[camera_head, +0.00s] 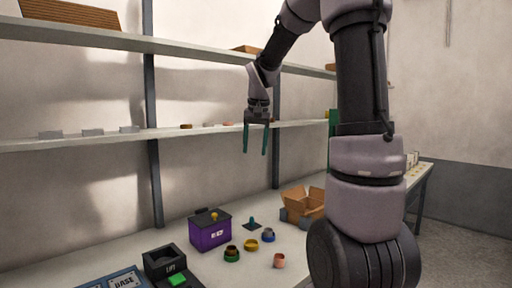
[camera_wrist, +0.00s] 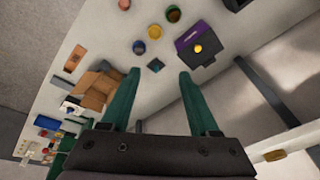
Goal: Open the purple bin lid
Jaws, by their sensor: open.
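The purple bin (camera_head: 211,234) stands on the white table in the head view. Its dark lid (camera_head: 204,217) lies flat on top and looks closed, with a round yellow knob (camera_head: 214,215) on it. In the wrist view the bin's purple side (camera_wrist: 190,36), dark lid (camera_wrist: 195,57) and yellow knob (camera_wrist: 198,49) show beyond the right fingertip. My gripper (camera_head: 255,153) hangs with its green fingers pointing down, high above the table and to the right of the bin. The fingers are apart, with nothing between them; they also show in the wrist view (camera_wrist: 159,72).
Several coloured coils, such as a yellow one (camera_head: 251,245), lie right of the bin. A small teal piece (camera_head: 252,223) and an open cardboard box (camera_head: 303,205) are farther right. A black box (camera_head: 166,264) stands at left. A shelf (camera_head: 100,139) runs along the wall behind.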

